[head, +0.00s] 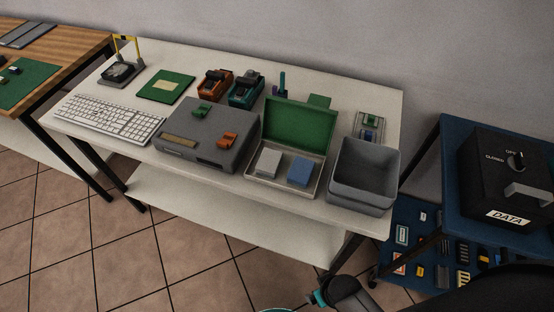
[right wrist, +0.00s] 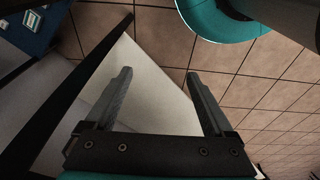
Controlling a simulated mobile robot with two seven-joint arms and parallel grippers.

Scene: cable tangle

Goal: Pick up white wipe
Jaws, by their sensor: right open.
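The white wipe (head: 268,162) looks like a pale block lying in the left part of an open shallow box (head: 283,191) with a raised green lid (head: 298,125). A blue block (head: 300,171) lies beside it on the right. My right gripper (right wrist: 158,76) is open and empty in the right wrist view, over the floor and a pale surface below. The wipe does not show in that view. In the head view, part of my right arm shows at the bottom, well below the box, but its fingers cannot be made out. My left gripper is not in view.
A grey bin (head: 362,176) stands right of the box, and a grey case (head: 207,133) stands left of it. A keyboard (head: 110,118) lies further left on the white table (head: 384,95). A black box labelled DATA (head: 505,175) sits on a blue cart (head: 455,137) at right.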

